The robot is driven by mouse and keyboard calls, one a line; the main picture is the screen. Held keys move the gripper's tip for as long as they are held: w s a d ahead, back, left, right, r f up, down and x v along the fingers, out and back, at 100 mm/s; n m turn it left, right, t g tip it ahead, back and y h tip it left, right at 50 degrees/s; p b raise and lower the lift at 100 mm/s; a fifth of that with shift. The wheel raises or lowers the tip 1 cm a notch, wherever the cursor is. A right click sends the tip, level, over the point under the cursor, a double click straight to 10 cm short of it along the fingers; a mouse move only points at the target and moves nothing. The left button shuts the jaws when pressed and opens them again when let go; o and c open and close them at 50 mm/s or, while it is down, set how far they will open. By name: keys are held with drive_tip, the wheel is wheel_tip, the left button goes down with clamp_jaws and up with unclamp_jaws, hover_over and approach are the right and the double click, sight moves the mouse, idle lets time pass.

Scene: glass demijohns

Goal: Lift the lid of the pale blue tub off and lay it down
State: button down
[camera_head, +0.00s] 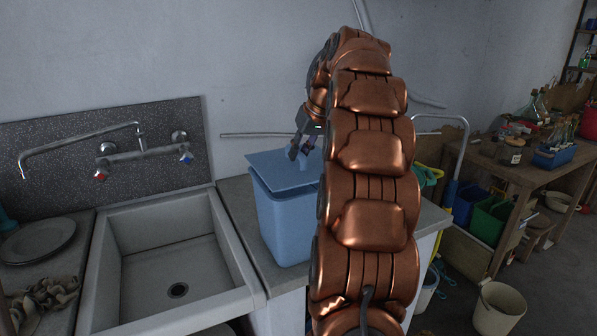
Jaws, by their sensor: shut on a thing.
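The pale blue tub (284,228) stands on the grey counter, right of the sink. Its flat blue lid (272,170) is over the tub's top, slightly askew to the rim at the left. I cannot tell whether it still touches the rim all round. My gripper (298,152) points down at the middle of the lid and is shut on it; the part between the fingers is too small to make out. My copper-coloured arm hides the right side of the tub and lid.
The white sink (170,255) is left of the tub, with a wall tap (140,150) above it. A plate (38,241) and a crumpled cloth (42,298) lie far left. A strip of counter (236,205) beside the tub is bare. A cluttered wooden table (515,172) stands right.

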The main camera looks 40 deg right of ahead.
drive_tip(key=shift+r+p, duration=0.95)
drive_tip(key=shift+r, duration=1.05)
